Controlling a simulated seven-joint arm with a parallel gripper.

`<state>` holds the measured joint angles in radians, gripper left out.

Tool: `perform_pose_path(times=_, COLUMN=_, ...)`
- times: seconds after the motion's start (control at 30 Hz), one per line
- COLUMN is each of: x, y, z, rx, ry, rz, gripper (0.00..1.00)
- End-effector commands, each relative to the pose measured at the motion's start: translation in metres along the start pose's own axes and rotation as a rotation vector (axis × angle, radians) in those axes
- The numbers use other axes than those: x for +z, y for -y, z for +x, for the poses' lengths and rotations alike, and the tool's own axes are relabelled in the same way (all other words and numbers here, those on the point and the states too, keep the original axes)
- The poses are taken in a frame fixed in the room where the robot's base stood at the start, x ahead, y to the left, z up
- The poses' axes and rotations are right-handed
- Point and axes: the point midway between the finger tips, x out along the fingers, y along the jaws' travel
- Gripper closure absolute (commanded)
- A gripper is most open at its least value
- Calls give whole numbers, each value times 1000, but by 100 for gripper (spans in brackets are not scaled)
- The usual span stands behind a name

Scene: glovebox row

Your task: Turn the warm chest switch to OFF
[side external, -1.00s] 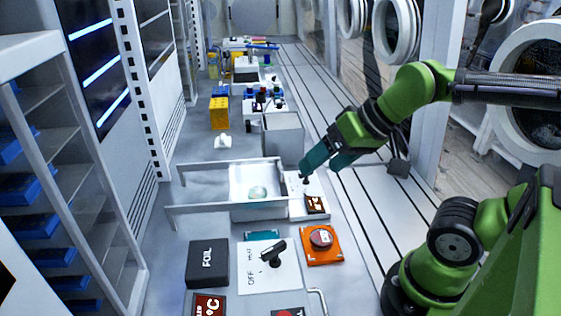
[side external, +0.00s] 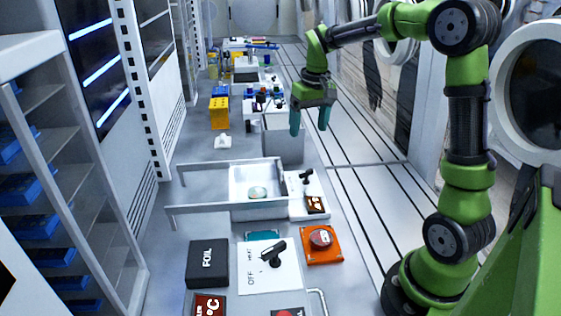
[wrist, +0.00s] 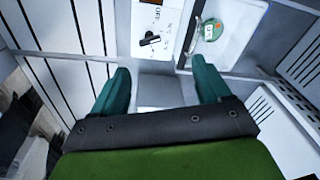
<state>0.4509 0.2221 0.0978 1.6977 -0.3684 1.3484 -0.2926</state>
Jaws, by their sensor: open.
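I cannot tell from the labels which switch is the warm chest's. My gripper (side external: 310,124) is open, empty and pointing down, above and behind the second switch, touching nothing. The wrist view shows both fingers (wrist: 161,85) apart.
A round greenish item (side external: 258,192) lies in the drawer. A red button on an orange plate (side external: 334,257) is right of the front panel, and a black FOIL box (side external: 207,264) is left. A grey bin (side external: 283,140) stands below my gripper. The slotted deck at right is clear.

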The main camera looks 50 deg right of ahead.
Motion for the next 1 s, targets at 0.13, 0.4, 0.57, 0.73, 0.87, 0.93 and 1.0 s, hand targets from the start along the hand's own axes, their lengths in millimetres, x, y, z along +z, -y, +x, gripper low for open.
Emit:
perform_pose_path(times=0.13, x=-30, y=-18, z=4, rx=27, ry=59, rz=-40, gripper=23)
perform_pose_path(times=0.4, x=-28, y=-19, z=-1, rx=37, ry=84, rz=-100, gripper=23)
perform_pose_path(times=0.57, x=-26, y=-20, z=26, rx=36, ry=86, rz=-98, gripper=23)
perform_pose_path(times=0.73, x=-23, y=-21, z=64, rx=36, ry=86, rz=-98, gripper=23)
perform_pose_path(times=0.87, x=-21, y=-22, z=92, rx=36, ry=85, rz=-98, gripper=23)
perform_pose_path(times=0.93, x=-19, y=-23, z=107, rx=35, ry=85, rz=-98, gripper=23)
perform_pose_path(times=1.0, x=-19, y=-23, z=120, rx=36, ry=84, rz=-97, gripper=23)
